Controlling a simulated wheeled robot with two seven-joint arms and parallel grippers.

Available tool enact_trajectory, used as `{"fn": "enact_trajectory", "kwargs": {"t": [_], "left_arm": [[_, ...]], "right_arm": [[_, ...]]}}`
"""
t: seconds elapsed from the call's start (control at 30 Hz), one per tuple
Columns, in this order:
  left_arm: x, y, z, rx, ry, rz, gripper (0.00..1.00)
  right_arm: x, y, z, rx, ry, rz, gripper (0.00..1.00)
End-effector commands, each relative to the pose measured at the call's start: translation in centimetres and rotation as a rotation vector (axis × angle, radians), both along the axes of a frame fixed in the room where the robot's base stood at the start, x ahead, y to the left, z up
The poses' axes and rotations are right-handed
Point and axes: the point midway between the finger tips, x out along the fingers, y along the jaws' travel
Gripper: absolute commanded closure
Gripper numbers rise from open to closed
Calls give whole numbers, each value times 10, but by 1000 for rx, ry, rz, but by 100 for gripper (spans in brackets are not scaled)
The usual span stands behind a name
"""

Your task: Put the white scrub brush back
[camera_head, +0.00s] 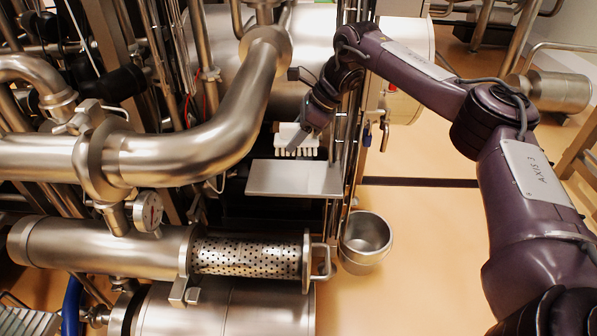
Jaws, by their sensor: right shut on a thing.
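The white scrub brush (296,138) is near the middle of the head view, with its bristles pointing down. It is just above and behind a flat grey metal shelf plate (294,178). A gap appears between the bristles and the plate, but I cannot tell the exact height. My right gripper (301,141) comes in from the upper right and is shut on the brush. The fingers partly cover the brush's right side. My left gripper is not in the view.
A large steel pipe (215,135) curves close to the left of the brush. Thin vertical rods (351,120) stand just right of the plate. A metal bucket (366,240) and a perforated cylinder (246,257) are below. Open orange floor (420,235) lies to the right.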

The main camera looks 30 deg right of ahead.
Motion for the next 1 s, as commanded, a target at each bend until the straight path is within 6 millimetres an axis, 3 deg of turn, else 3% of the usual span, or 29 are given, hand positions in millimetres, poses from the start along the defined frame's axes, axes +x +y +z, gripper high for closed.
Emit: {"fn": "enact_trajectory", "kwargs": {"t": [0.17, 0.3, 0.43, 0.67, 0.87, 1.0], "left_arm": [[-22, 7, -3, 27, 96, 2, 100], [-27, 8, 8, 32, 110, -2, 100], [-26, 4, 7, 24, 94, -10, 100], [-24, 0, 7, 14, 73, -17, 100], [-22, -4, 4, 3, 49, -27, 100], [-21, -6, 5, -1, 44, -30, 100]], "right_arm": [[4, -8, 0, 6, -3, -42, 91], [4, -9, -25, 6, 0, -48, 91], [4, -9, -48, 7, -2, -48, 91], [5, -8, -66, 6, -5, -47, 91], [4, -8, -94, 7, -3, -47, 91], [5, -8, -98, 7, -5, -47, 91]]}}
